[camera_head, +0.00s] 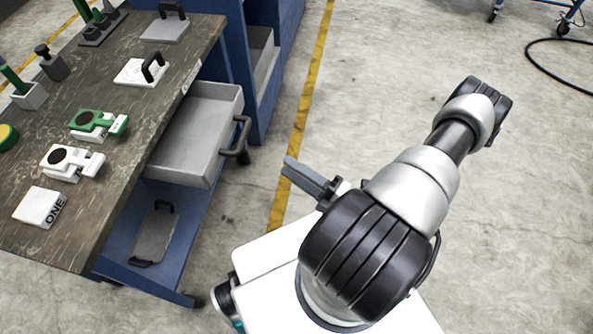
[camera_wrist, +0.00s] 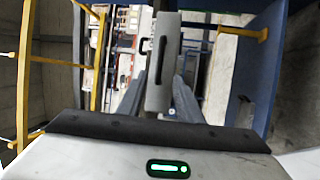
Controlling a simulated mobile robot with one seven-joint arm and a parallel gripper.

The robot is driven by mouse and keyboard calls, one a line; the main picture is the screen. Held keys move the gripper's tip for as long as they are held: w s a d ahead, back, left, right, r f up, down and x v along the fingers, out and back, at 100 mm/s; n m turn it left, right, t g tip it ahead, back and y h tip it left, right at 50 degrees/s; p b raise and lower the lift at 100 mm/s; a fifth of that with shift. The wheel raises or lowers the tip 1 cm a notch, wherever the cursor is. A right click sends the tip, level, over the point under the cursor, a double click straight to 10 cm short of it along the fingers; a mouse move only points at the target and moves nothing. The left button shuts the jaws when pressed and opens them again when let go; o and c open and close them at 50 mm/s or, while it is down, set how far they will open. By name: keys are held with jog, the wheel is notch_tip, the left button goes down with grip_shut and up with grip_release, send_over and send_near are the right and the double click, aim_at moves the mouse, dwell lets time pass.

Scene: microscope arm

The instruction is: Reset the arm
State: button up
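My arm stands at the right of the head view, bent over my white base. My gripper (camera_head: 290,168) points left toward the open drawer, with a clear gap of floor between them. In the wrist view its two fingers (camera_wrist: 158,98) are spread apart, and nothing is held between them. The grey drawer (camera_head: 194,135) is pulled out of the workbench and looks empty inside. Its dark handle (camera_head: 241,139) is on the front facing my gripper. A grey panel with a dark handle, likely the drawer front (camera_wrist: 163,62), shows beyond the fingers in the wrist view.
The workbench top (camera_head: 125,125) carries a white block marked ONE (camera_head: 41,207), a white clamp-like piece (camera_head: 73,161), a green-topped one (camera_head: 97,123) and handled plates (camera_head: 141,72). A blue cabinet (camera_head: 263,70) stands behind. A yellow line crosses the open floor (camera_head: 370,80).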

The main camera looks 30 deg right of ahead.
jog(key=shift+s+d, duration=0.25)
jog(key=shift+s, duration=0.15)
jog(key=s+a+r+m+g+h, duration=0.2)
jog(key=a+r+m+g, duration=0.3)
jog(key=r+m, duration=0.4)
jog(key=s+a+r+m+g+h, duration=0.2)
jog(key=a+r+m+g+h, duration=0.1)
jog(key=r+m+g, duration=0.65)
jog(key=s+a+r+m+g+h, duration=0.2)
jog(key=a+r+m+g, duration=0.15)
jog(key=r+m, duration=0.55)
jog(key=d+r+n+t+h+p, duration=0.1)
jog(key=d+r+n+t+p, duration=0.1)
jog(key=r+p, duration=0.6)
jog(key=w+d+r+n+t+h+p, duration=0.1)
jog(key=r+t+p, duration=0.3)
jog(key=r, duration=1.2)
jog(key=d+n+p, duration=0.1)
jog(key=p, duration=0.3)
jog(key=shift+d+r+h+p, duration=0.25)
jog(key=shift+d+h+p, duration=0.05)
jog(key=shift+d+p, duration=0.05)
